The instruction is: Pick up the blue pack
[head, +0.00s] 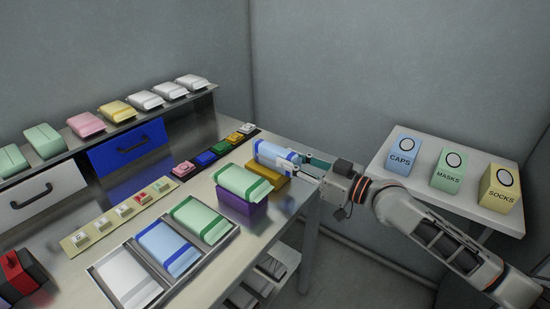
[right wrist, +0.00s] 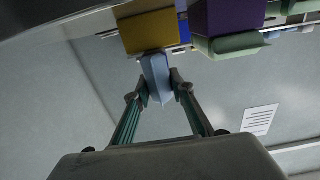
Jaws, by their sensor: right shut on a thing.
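A blue and white pack (head: 272,154) is at the far right end of the table, at the top of a yellow block (head: 296,177). My right gripper (head: 303,163) is shut on its right end, with the arm coming from the right. In the right wrist view the blue pack (right wrist: 155,72) is between the two fingers, close to the yellow block (right wrist: 148,33); I cannot tell whether it still touches the block. Another blue pack (head: 168,248) lies in the middle compartment of a metal tray (head: 187,280). My left gripper is not in view.
A purple block (head: 240,207) with a green pack (head: 240,182) stands next to the yellow block. Several packs lie on the raised shelf (head: 60,160) behind. Boxes marked CAPS (head: 403,155), MASKS (head: 448,172) and SOCKS (head: 499,190) stand on a side table at right.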

